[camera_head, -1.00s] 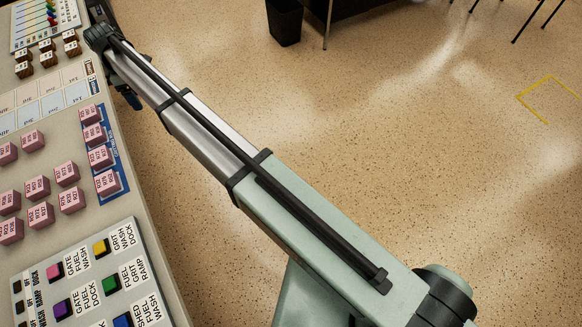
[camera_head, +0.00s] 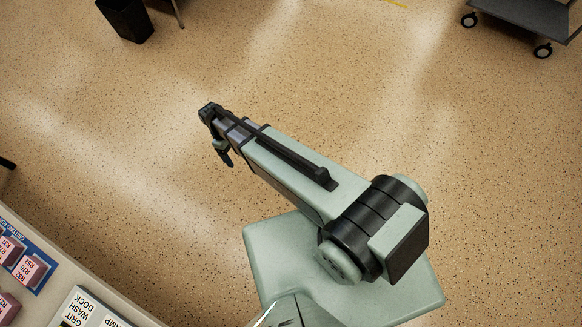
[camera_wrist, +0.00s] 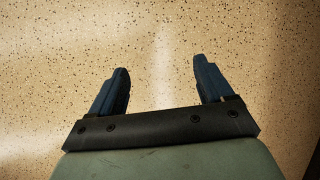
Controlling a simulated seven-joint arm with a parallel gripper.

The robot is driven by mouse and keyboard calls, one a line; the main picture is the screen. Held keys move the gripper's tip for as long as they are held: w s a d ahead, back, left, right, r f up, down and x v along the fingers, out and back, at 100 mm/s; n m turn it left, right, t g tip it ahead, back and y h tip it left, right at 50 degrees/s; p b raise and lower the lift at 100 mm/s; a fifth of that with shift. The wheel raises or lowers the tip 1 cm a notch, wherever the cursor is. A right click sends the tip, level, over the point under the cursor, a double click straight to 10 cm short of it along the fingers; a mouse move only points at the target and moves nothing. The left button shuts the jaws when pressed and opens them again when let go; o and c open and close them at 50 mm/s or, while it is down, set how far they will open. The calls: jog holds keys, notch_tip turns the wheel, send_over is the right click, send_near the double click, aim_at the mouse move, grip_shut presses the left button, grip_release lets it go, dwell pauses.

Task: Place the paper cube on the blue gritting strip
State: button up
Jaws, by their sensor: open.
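Pink paper cubes (camera_head: 30,270) stand at the table's edge in the lower left of the head view. At least one stands on the blue gritting strip (camera_head: 42,259), of which only a corner shows. Another pink cube (camera_head: 7,307) lies nearer, beside the strip, cut off by the frame. My gripper (camera_head: 226,160) hangs over bare floor, well to the right of and beyond the table. In the wrist view my gripper (camera_wrist: 163,80) has its two dark blue fingers wide apart, with nothing but floor between them.
The table (camera_head: 95,283) fills the lower left corner, with a white labelled board (camera_head: 88,310) on it. A black bin (camera_head: 125,18) stands at the upper left, and a wheeled cart (camera_head: 530,15) at the upper right. The floor between is clear.

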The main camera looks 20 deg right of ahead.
jog(key=s+d+f+m+g+y, duration=0.1)
jog(key=s+d+m, duration=0.4)
jog(key=s+d, duration=0.6)
jog(key=s+d+f+m+g, duration=0.1)
jog(key=s+d+f+m, duration=0.2)
jog(key=s+d, duration=0.7)
jog(key=s+m, duration=0.1)
jog(key=s, duration=0.4)
jog(key=shift+s+d+m+g+y, duration=0.35)
jog(key=shift+m+g+y, duration=0.05)
jog(key=shift+r, duration=0.1)
